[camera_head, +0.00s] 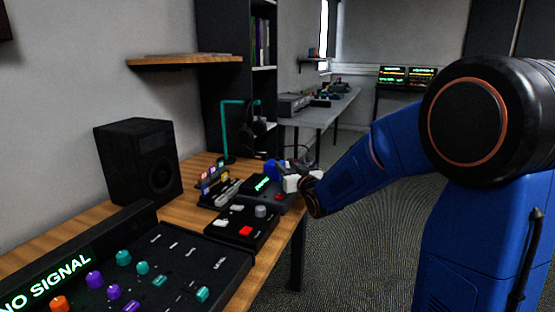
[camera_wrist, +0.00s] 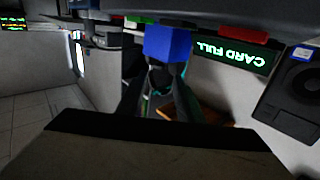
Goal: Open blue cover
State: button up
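The blue cover (camera_wrist: 167,43) is a small bright blue block in the wrist view, on a dark device whose green display (camera_wrist: 232,50) reads "CARD FULL" upside down. It also shows as a blue patch in the head view (camera_head: 272,170), at the back of that device (camera_head: 287,204). My gripper (camera_wrist: 156,72) has its two dark fingers apart, with the tips close to the blue cover. Whether they touch it cannot be told. In the head view my gripper (camera_head: 291,182) is at the device's right side, small and partly merged with it.
A red piece (camera_wrist: 257,33) sits beside the display. On the wooden desk (camera_head: 180,212) are a black speaker (camera_head: 140,164), a small panel with a red button (camera_head: 240,238) and a large knob console (camera_head: 190,265). A teal headphone stand (camera_head: 226,135) rises behind.

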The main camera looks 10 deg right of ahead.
aim_at(279, 159)
jog(key=w, duration=0.2)
jog(key=w+a, duration=0.1)
jog(key=w, duration=0.5)
jog(key=shift+w+a, duration=0.15)
jog(key=shift+w, duration=0.1)
grip_shut()
